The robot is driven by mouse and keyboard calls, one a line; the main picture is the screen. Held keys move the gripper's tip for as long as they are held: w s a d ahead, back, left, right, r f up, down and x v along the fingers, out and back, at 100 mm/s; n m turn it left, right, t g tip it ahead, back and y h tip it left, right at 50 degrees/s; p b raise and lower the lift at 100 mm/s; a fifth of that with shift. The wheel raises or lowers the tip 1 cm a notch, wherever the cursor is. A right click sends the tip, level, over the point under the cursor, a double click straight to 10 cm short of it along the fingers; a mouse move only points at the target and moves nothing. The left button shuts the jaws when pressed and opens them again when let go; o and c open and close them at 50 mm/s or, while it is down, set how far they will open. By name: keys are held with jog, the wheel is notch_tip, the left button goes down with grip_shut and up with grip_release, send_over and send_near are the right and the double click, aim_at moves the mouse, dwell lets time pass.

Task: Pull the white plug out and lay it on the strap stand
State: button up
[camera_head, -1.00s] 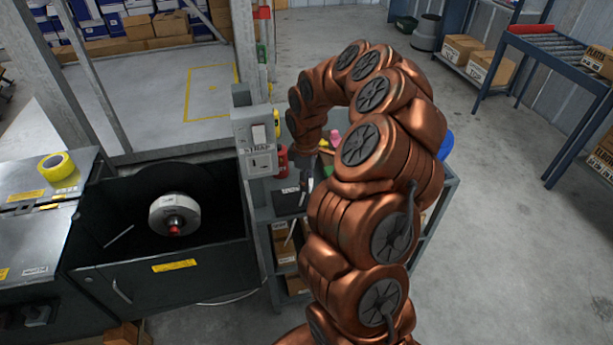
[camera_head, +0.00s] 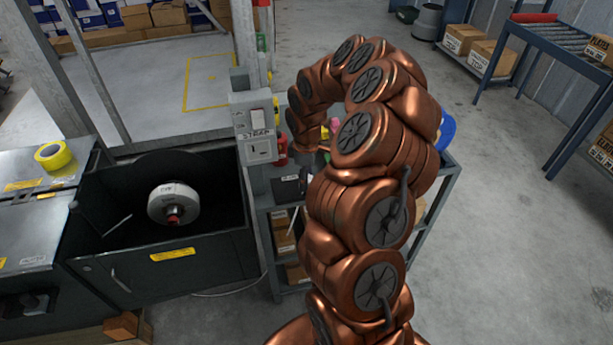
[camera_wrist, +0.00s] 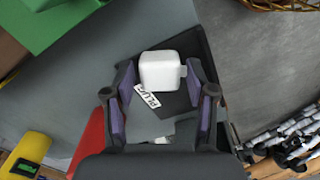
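The white plug (camera_wrist: 160,71) is a rounded white block with a small tab on its right side. My gripper (camera_wrist: 160,75) is open, one finger on each side of the plug, with a visible gap on the left. Whether the right finger touches the tab I cannot tell.
A grey post carries a panel (camera_head: 252,122) labelled STRAP, left of my arm. In the wrist view a green box (camera_wrist: 75,22), a red item (camera_wrist: 90,140) and a yellow item (camera_wrist: 22,155) lie near the gripper.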

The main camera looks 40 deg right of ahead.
jog(key=shift+o, duration=0.8)
notch_tip(320, 180, up, 12)
dwell(0.6)
